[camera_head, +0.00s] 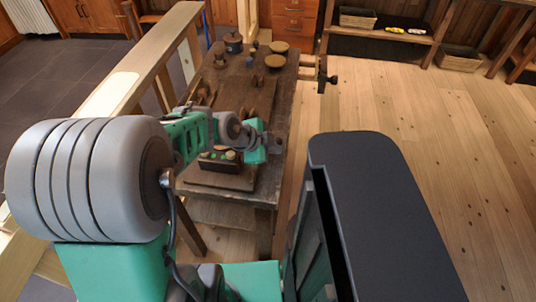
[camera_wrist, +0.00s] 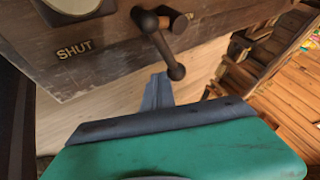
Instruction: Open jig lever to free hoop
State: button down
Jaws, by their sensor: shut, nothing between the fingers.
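In the wrist view, a dark jig lever (camera_wrist: 162,45) with a round end is mounted on the face of a wooden block (camera_wrist: 100,62). The lever slants down and right from its pivot. The word SHUT is marked on the block, left of the lever. My gripper (camera_wrist: 158,80) is shut and empty, its fingertips just below and left of the lever's lower end; I cannot tell whether they touch. A pale round piece with a dark rim (camera_wrist: 75,5) is cut off at the top; I cannot tell whether it is the hoop.
In the head view, a dark wooden workbench (camera_head: 232,80) holds a lidded pot (camera_head: 233,43), round discs (camera_head: 275,61) and a small tray of green pieces (camera_head: 218,165). A pale wooden rail (camera_head: 140,62) runs along its left. Wooden floor (camera_head: 430,120) is open at right.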

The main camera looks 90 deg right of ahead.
jog(key=shift+d, duration=0.35)
dwell(0.4)
jog(key=shift+a+f+b, duration=0.1)
jog(key=shift+a+b, duration=0.3)
jog(key=shift+a, duration=0.1)
jog(key=a, duration=0.3)
jog(key=shift+w+a+f+b, duration=0.1)
jog(key=shift+a+f+b, duration=0.05)
jog(key=shift+f+b, duration=0.15)
jog(key=s+p+v, duration=0.1)
jog(key=v, duration=0.9)
jog(key=shift+a, duration=0.3)
jog(key=shift+w, duration=0.1)
